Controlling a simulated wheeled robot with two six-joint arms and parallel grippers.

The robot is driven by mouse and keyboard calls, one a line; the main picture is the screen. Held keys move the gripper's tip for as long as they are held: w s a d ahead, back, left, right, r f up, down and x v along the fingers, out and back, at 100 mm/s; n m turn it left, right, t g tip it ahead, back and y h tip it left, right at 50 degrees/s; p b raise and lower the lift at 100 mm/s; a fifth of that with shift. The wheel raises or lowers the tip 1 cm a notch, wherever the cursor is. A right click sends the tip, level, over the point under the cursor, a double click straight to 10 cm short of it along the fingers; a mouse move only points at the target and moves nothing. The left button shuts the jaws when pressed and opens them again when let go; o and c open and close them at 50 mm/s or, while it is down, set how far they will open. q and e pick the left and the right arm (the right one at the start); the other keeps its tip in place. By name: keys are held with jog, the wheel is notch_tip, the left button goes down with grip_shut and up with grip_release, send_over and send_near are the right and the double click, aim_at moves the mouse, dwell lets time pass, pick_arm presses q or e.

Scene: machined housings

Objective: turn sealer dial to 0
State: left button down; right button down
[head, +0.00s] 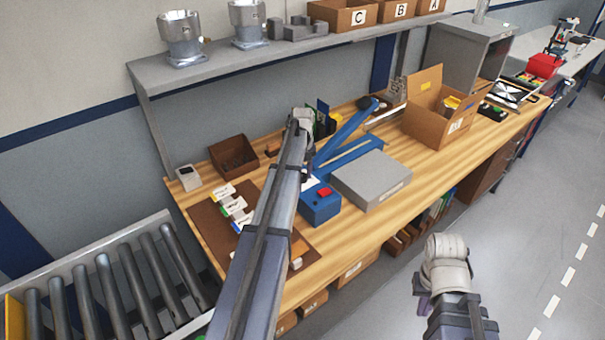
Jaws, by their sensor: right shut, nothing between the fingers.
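The sealer is a blue machine on the wooden bench, with a blue base block (321,205) and a long raised blue lever (345,131). A red part (324,192) sits on top of the base block. No dial or dial marking can be made out at this size. My left arm reaches up across the bench and covers the left edge of the sealer; its gripper is hidden behind the arm. My right gripper (422,289) is shut and empty, low over the floor in front of the bench, well apart from the sealer.
A grey box (371,181) lies right of the sealer, with an open cardboard box (433,115) beyond it. A brown bin (233,155) and a brown mat with cards (222,205) lie to the left. A roller conveyor (110,290) stands at the lower left. Floor at right is clear.

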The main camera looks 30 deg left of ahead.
aim_at(303, 175)
dwell(0.4)
pick_arm(q)
jog(key=shift+c, duration=1.9)
grip_release()
jog(key=shift+r, duration=0.15)
notch_tip(303, 175, up, 8)
jog(key=p, duration=0.8)
jog(key=shift+f, duration=0.2)
